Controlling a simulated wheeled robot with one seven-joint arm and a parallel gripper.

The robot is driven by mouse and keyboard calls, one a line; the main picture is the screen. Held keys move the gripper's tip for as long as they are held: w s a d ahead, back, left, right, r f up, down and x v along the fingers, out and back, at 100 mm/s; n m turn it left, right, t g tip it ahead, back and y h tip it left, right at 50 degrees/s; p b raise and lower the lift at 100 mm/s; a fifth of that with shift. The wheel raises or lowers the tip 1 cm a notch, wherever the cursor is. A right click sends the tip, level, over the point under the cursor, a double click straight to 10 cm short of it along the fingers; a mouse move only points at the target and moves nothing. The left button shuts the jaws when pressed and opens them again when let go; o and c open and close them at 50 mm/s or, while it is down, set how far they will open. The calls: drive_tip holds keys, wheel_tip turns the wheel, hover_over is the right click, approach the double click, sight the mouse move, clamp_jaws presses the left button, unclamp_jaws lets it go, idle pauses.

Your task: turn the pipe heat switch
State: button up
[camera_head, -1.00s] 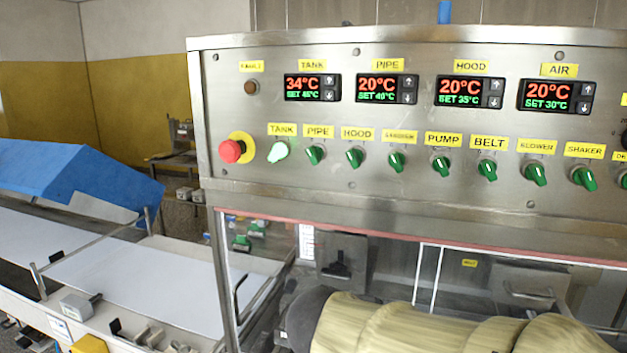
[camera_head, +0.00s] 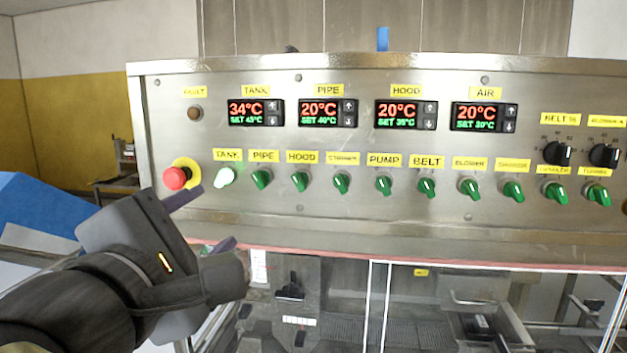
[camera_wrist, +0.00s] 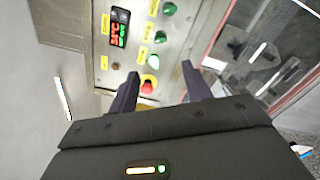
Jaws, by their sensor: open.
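The pipe heat switch (camera_head: 261,179) is a green knob under the yellow PIPE label on the steel panel. It is unlit and tilted. The pipe display (camera_head: 328,113) reads 20°C, set 40°C. My gripper (camera_head: 207,222) is at the lower left in front of the panel, open and empty, below and left of the pipe switch and apart from it. In the wrist view, my two fingers (camera_wrist: 157,88) point toward the panel with the red stop button between them.
A red emergency stop (camera_head: 176,178) on a yellow ring sits left of the tank switch, close to my upper finger. Several more green knobs run in a row to the right. A blue cover (camera_head: 40,215) stands at the left. Below the panel is a clear-fronted housing.

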sight(260, 181)
drive_tip(key=w+p, duration=0.1)
drive_tip(key=w, duration=0.4)
drive_tip(key=w+d+p, duration=0.1)
drive_tip(key=w+p, duration=0.1)
drive_tip(key=w, duration=0.4)
drive_tip(key=w+p, duration=0.2)
drive_tip(key=w, duration=0.4)
drive_tip(key=shift+d, duration=0.15)
drive_tip(key=shift+s, duration=0.1)
drive_tip(key=c, duration=1)
